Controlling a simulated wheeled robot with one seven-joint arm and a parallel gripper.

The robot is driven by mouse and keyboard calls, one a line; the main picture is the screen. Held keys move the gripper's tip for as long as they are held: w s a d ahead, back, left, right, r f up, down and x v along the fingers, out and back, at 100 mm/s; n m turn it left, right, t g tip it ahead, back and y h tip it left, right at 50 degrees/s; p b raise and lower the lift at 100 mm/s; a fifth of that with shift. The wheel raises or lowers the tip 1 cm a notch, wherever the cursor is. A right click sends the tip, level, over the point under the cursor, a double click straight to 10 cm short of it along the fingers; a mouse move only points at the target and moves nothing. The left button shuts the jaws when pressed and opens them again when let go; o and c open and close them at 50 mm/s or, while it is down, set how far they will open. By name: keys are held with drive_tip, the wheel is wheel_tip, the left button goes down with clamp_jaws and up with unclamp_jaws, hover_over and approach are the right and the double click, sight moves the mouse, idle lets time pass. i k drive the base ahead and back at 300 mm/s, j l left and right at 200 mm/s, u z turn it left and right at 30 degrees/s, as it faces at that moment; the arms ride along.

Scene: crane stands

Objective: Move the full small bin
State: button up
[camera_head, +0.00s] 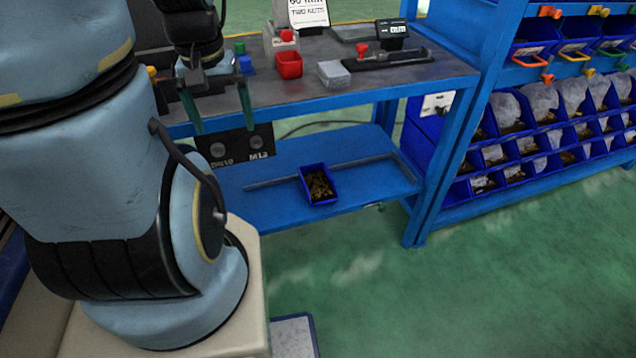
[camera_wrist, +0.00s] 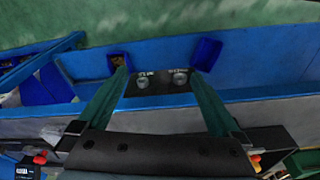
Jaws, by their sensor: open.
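A small blue bin (camera_head: 304,189) filled with dark brownish pieces sits on the lower blue shelf of the workbench. In the wrist view this bin (camera_wrist: 117,53) shows beyond the left fingertip, with its brown contents partly visible. A second blue bin (camera_wrist: 207,52) shows in the wrist view beyond the right fingertip; its inside looks plain blue. I cannot see this second bin in the head view. My gripper (camera_head: 217,115) is open and empty, with its green fingers pointing down at the bench's front edge. It also shows in the wrist view (camera_wrist: 160,78), with its fingers apart.
The bench top (camera_head: 300,95) holds a red bin (camera_head: 288,65), a grey block (camera_head: 333,74) and a scale-like device (camera_head: 392,38). A dark label plate (camera_head: 236,146) hangs below its edge. A blue rack (camera_head: 540,135) of bins stands right. The green floor (camera_head: 450,290) in front is clear.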

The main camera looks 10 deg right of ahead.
sight(317, 182)
drive_tip(key=k+j+u, duration=0.2)
drive_tip(key=j+u, duration=0.2)
drive_tip(key=k+j+u, duration=0.3)
drive_tip(key=j+u, duration=0.25)
drive_tip(key=j, duration=0.15)
